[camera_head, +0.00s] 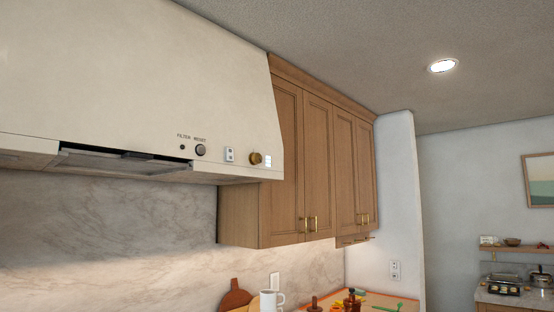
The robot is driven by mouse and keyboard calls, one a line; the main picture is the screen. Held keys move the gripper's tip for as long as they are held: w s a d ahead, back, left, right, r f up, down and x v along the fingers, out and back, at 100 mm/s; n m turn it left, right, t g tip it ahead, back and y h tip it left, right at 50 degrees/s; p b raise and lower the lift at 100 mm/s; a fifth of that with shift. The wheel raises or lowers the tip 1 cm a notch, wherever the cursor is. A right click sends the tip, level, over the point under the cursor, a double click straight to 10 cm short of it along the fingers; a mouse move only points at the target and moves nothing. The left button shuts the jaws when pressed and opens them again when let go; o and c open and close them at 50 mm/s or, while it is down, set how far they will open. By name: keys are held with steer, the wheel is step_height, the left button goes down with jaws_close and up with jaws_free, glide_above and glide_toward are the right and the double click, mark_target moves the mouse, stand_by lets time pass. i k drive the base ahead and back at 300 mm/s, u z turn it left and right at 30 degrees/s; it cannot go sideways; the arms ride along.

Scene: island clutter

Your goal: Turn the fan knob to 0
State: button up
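A cream range hood (150,80) fills the upper left of the head view. On the right of its front lip is a brass knob (256,158), with a small lit white panel (268,160) touching or just beside its right side. The knob's markings are too small to read. To its left are a white rocker switch (230,154) and a dark round button (200,150) below the words "FILTER RESET". My gripper is not in view.
Wooden wall cabinets (318,150) with brass handles hang right of the hood. Below, a white mug (271,299), brown boards (236,296) and an orange-edged tray (392,297) with small items stand along the marble backsplash (120,230). The space before the hood looks clear.

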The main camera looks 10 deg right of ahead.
mark_target(257, 158)
steer(key=u, duration=0.15)
steer(key=i, duration=0.6)
steer(key=z, duration=0.3)
steer(key=k, duration=0.2)
steer(key=u, duration=3.05)
